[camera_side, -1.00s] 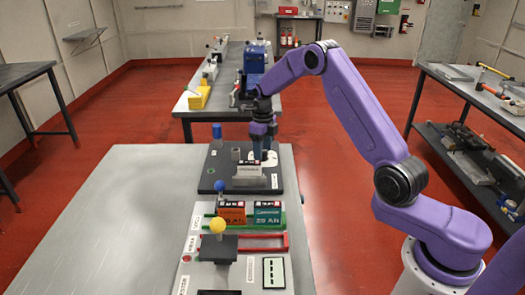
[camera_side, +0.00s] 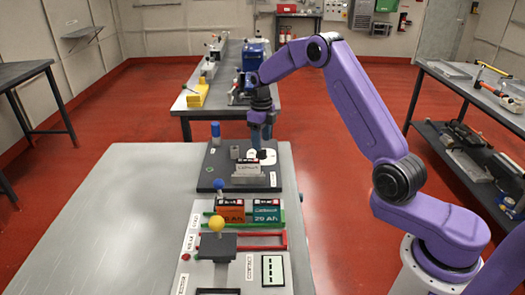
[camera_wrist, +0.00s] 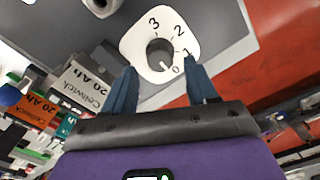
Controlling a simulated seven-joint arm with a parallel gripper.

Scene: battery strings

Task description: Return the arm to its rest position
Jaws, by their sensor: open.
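My gripper (camera_side: 263,138) is open and empty at the far end of the dark board (camera_side: 206,181). In the wrist view its two blue-grey fingers (camera_wrist: 160,66) are spread, with a white dial plate (camera_wrist: 139,33) numbered 0 to 3 and its dark knob (camera_wrist: 160,52) showing between and beyond them. The fingers look apart from the knob. A pale battery (camera_side: 248,171) marked Cellwick stands on the board just in front; it also shows left of the fingers in the wrist view (camera_wrist: 80,86). My purple arm is bent above the bench.
An orange battery (camera_side: 231,212) and a teal battery (camera_side: 266,214) stand in a green-edged tray nearby. A yellow-ball lever (camera_side: 216,225), a blue-ball lever (camera_side: 219,184) and a blue post (camera_side: 215,129) rise from the bench. The bench's left side (camera_side: 120,230) is clear.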

